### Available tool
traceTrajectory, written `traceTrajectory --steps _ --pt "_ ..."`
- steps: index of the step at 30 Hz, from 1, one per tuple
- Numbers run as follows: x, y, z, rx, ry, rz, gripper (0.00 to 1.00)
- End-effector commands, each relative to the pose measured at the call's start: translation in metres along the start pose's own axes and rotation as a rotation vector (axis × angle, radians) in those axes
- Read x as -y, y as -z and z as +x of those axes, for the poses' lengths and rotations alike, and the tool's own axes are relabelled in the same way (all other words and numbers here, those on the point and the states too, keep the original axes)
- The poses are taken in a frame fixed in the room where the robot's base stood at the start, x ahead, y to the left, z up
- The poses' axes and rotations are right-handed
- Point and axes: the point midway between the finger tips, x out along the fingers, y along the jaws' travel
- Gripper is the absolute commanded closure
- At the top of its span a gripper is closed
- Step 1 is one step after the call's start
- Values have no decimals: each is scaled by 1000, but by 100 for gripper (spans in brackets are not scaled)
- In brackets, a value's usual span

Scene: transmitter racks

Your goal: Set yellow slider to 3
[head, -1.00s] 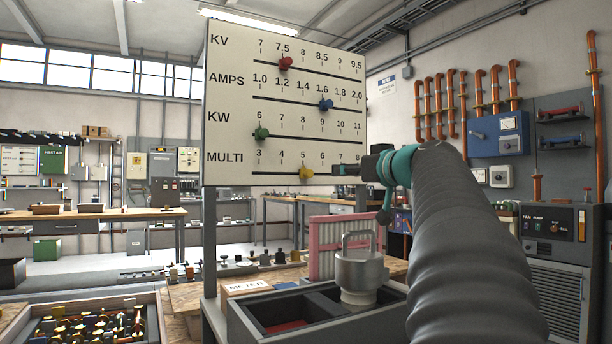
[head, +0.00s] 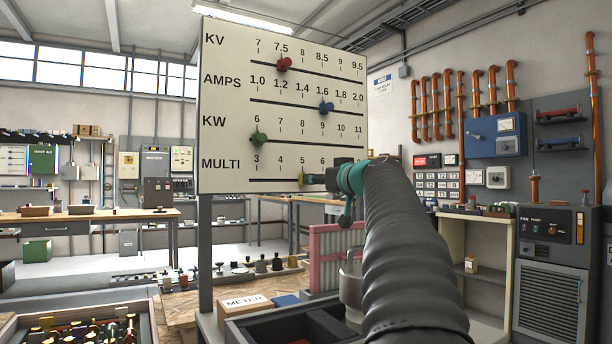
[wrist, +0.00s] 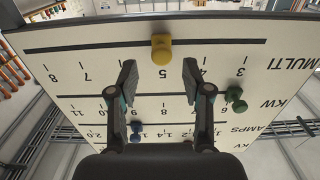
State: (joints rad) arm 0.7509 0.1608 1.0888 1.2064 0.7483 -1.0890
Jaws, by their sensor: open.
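The white slider board (head: 225,110) carries four labelled tracks. The yellow slider (head: 302,177) is on the bottom MULTI track, at the mark 5, and its right side is partly hidden by my gripper. My gripper (head: 316,178) is at the board's lower right part, close to the slider. In the wrist view the board appears upside down. There the yellow slider (wrist: 161,47) stands at 5 beyond the fingertips, between their lines. My gripper (wrist: 159,75) is open and empty, with one finger to each side; contact with the slider cannot be seen.
The red (head: 284,64), blue (head: 326,107) and green (head: 259,138) sliders sit on the tracks above. Below the board are a dark divided tray (head: 262,330) and a box marked METER (head: 243,302). A pink rack (head: 332,250) stands beneath my arm.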

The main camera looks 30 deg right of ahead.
Motion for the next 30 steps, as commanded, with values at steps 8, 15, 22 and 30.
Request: traceTrajectory --steps 8,15,22,30 --pt "2 1 39 1 4 0 51" --pt "3 0 48 -1 4 -1 51" --pt "3 0 48 0 4 -1 58" --pt "3 0 48 0 5 -1 100"
